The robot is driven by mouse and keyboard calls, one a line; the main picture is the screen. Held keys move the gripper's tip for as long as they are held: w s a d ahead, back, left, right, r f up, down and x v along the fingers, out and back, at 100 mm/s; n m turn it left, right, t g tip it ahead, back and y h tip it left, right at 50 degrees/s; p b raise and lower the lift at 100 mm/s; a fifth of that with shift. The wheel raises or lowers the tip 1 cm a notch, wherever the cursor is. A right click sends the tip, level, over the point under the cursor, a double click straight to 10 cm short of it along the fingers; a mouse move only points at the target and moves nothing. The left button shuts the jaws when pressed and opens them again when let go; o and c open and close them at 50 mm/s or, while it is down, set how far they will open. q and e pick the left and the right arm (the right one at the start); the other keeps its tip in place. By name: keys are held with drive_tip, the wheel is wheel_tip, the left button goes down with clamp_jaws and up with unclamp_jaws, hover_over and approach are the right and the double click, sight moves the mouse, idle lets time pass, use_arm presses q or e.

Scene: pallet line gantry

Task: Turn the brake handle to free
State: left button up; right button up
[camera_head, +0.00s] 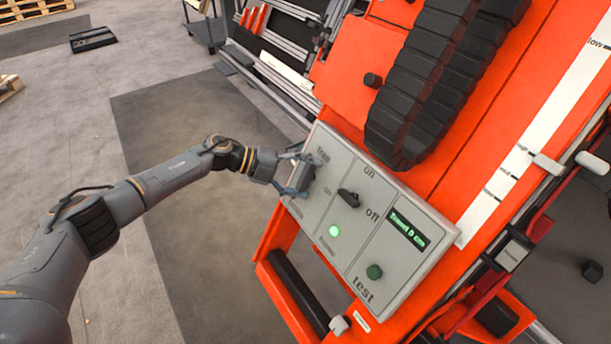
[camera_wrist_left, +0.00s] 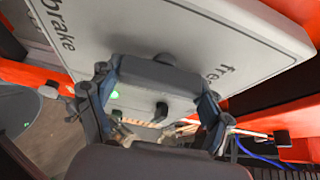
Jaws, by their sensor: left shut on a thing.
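The brake handle (camera_wrist_left: 160,85) is a dark grey piece on a round hub at the left part of the grey control panel (camera_head: 398,262). In the wrist view it sits between the two fingers of my left gripper (camera_wrist_left: 158,112), which is shut on it. In the head view my left gripper (camera_head: 297,178) reaches the panel from the left and partly covers the handle (camera_head: 305,176). The word "free" is printed near the panel's upper left corner. In the wrist view "brake" shows at left and "free" at right. My right gripper is in neither view.
The panel also has a black on/off knob (camera_head: 348,198), a lit green lamp (camera_head: 334,231), a green test button (camera_head: 374,272) and a small display (camera_head: 408,229). A black cable chain (camera_head: 430,85) runs above it on the orange gantry (camera_head: 345,65).

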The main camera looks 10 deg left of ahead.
use_arm(q)
drive_tip(key=shift+m, duration=0.3)
drive_tip(key=o, duration=1.1)
drive_tip(key=shift+a, duration=0.1)
drive_tip(key=v, duration=1.1)
drive_tip(key=shift+s+a+r, duration=0.15)
drive_tip(key=shift+a+r, duration=0.1)
drive_tip(key=shift+a, duration=0.05)
drive_tip(key=shift+a, duration=0.1)
